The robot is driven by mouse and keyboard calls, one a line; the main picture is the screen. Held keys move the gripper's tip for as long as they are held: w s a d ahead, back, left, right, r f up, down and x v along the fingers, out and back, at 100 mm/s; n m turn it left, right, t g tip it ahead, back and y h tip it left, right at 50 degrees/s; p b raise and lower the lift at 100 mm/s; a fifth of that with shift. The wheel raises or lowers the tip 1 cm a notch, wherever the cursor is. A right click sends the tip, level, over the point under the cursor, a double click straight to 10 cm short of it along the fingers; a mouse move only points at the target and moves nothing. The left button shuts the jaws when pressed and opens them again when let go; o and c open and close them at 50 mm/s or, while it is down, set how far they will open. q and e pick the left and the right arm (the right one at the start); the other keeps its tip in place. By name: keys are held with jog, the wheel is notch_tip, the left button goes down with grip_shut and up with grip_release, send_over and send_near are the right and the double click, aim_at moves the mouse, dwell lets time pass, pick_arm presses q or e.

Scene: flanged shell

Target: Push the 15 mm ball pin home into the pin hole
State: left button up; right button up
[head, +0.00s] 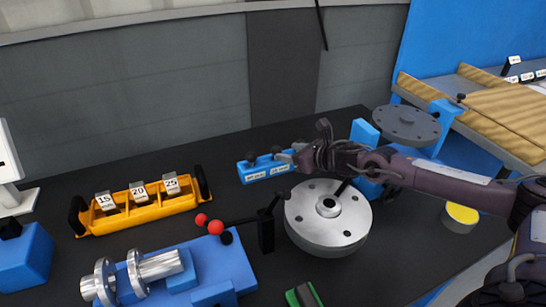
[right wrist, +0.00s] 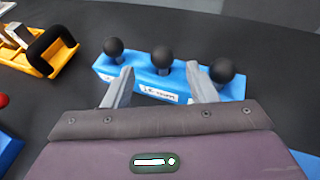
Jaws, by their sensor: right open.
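A blue rack (head: 252,174) stands at the back middle of the table. In the right wrist view the rack (right wrist: 238,88) holds a left ball pin (right wrist: 113,46), a middle ball pin (right wrist: 164,45) and a right ball pin (right wrist: 220,70), all black-headed. Their front labels are too small to read surely, so I cannot tell which is 15 mm. My right gripper (right wrist: 160,86) is open and empty, its fingers on the near side of the rack, either side of the middle pin. In the head view the right gripper (head: 293,154) partly hides the rack. My left gripper is not in view.
A silver flanged shell (head: 330,235) with several holes stands just in front of my right arm. A blue fixture (head: 240,265) with metal flanges and red knobs lies front left. A yellow bin (head: 140,217) labelled 15, 20, 25 stands left. A grey disc (head: 407,125) stands back right.

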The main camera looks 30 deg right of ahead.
jog(key=shift+x, duration=0.85)
jog(key=shift+f+p+x, duration=0.2)
jog(key=shift+p+x, duration=0.15)
jog(key=shift+x, duration=0.95)
jog(key=shift+f+p+x, duration=0.2)
jog(key=shift+p+x, duration=0.1)
jog(key=shift+x, duration=1.05)
jog(key=shift+s+d, duration=0.15)
jog(key=shift+d, duration=0.05)
jog(key=shift+c, duration=0.4)
jog(key=c, duration=1)
